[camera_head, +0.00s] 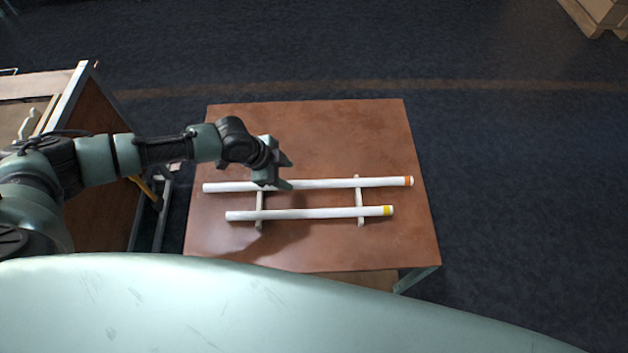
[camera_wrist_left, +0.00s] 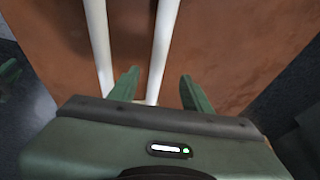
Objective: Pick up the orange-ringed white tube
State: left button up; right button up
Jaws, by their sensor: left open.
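The orange-ringed white tube (camera_head: 320,184) lies across two thin white supports on the brown table, its orange ring at the right end. A shorter white tube with a yellow ring (camera_head: 310,213) lies parallel on the near side. My left gripper (camera_head: 287,173) is open and empty above the left part of the orange-ringed tube. In the left wrist view the gripper (camera_wrist_left: 160,88) has one white tube (camera_wrist_left: 163,45), apparently the orange-ringed one, running between its fingers in the picture. The other tube (camera_wrist_left: 98,45) is left of the fingers. No rings show there.
The brown table (camera_head: 310,130) is clear behind and to the right of the tubes. Supports (camera_head: 259,222) and (camera_head: 360,220) stick out on the near side. A wooden bench or cart (camera_head: 105,215) stands to the left.

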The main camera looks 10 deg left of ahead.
aim_at(296, 184)
pick_arm(q)
jog(key=x, duration=0.6)
jog(key=shift+s+f, duration=0.15)
jog(key=shift+f, duration=0.3)
grip_shut()
